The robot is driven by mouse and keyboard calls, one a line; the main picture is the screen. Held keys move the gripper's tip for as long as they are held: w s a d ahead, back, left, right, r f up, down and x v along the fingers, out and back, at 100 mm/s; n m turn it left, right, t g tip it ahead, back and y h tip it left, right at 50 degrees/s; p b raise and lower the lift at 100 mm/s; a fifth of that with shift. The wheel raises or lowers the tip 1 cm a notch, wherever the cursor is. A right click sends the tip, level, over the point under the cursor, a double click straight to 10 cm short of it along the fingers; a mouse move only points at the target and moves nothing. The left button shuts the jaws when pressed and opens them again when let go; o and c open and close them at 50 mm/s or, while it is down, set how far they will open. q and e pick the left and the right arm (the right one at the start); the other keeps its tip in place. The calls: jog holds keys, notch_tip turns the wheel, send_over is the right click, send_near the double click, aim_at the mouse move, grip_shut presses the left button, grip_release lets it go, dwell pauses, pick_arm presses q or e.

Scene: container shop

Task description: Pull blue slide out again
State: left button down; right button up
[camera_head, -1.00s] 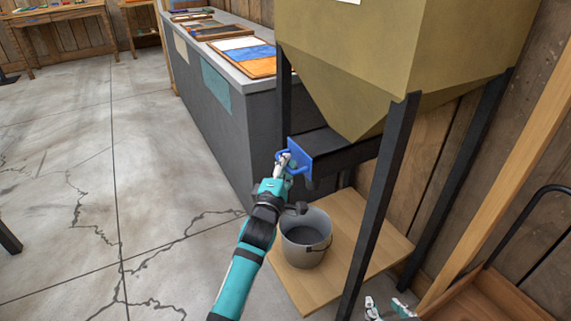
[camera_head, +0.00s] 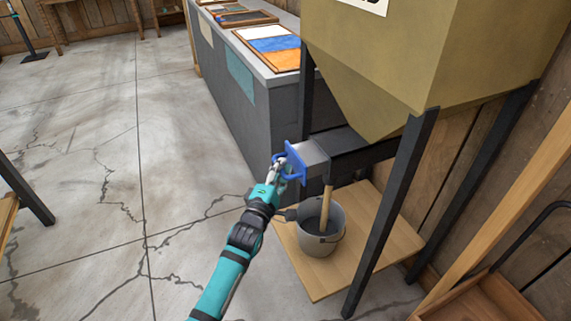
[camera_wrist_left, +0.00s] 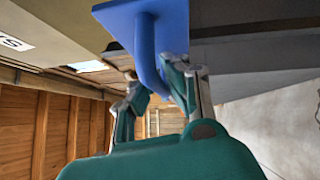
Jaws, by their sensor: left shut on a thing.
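The blue slide (camera_head: 295,162) is a blue plate with a loop handle on the side of the dark chute under the hopper. A grey metal length (camera_head: 316,157) shows between the plate and the chute. My left gripper (camera_head: 277,168) is shut on the handle. The left wrist view shows the blue plate (camera_wrist_left: 155,28) and my fingers (camera_wrist_left: 160,85) around its curved handle. A tan stream (camera_head: 327,207) falls from the chute into the grey bucket (camera_head: 320,247) below. My right gripper is not in view.
The tan hopper (camera_head: 385,65) stands on dark legs (camera_head: 395,205) around the wooden board (camera_head: 390,232) with the bucket. A grey counter (camera_head: 232,100) with framed panels lies behind. The floor to the left is open.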

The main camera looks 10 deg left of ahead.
pick_arm(q)
jog(key=shift+a, duration=0.2)
jog(key=c, duration=1.8)
grip_release()
jog(key=shift+o, duration=1)
jog(key=shift+s+a+r, duration=0.1)
jog(key=shift+s+a, duration=0.1)
jog(key=shift+d, duration=0.1)
jog(key=v, duration=1.2)
